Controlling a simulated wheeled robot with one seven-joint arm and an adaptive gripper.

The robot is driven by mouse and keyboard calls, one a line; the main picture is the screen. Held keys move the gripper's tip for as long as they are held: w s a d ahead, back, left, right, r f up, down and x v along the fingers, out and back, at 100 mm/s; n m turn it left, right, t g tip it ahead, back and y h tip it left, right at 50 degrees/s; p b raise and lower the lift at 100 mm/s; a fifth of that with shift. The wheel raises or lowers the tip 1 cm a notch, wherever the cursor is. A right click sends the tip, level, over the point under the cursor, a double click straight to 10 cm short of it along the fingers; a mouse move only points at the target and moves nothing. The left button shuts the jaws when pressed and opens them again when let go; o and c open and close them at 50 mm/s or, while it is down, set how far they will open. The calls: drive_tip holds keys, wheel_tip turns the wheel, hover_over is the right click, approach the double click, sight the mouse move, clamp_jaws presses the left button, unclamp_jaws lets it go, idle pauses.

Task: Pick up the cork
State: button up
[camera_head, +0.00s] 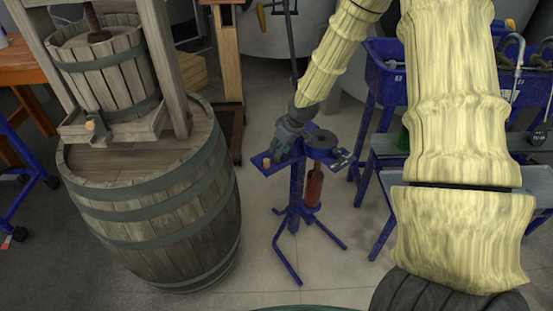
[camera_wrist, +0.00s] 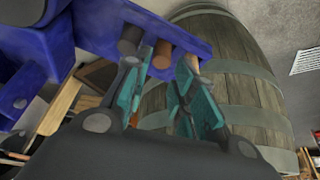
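In the wrist view, three short cork-like cylinders stand in a row on a blue shelf (camera_wrist: 175,28): a dark brown one (camera_wrist: 130,40), a mid-brown cork (camera_wrist: 162,54) and a lighter orange-tan one (camera_wrist: 192,63). My gripper (camera_wrist: 163,86) is open, its teal-padded fingers spread, with the mid-brown cork in line with the gap between the tips. I cannot tell whether the fingers reach around it. In the head view, my gripper (camera_head: 284,148) is over the blue floor stand (camera_head: 296,185). One tan cork (camera_head: 267,162) shows on its left shelf; my gripper hides the others.
A large wooden barrel (camera_head: 150,205) with a basket press (camera_head: 105,70) on top stands left of the stand. A reddish-brown bottle (camera_head: 314,187) is upright on the stand. Blue-framed equipment (camera_head: 385,75) stands right, partly hidden by my arm. Floor in front is clear.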

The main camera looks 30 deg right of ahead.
sight(274, 158)
drive_tip(key=shift+p+x, duration=0.3)
drive_tip(key=shift+x, duration=1.6)
drive_tip(key=shift+s, duration=0.15)
drive_tip(key=c, duration=0.3)
drive_tip(key=shift+r, duration=0.1)
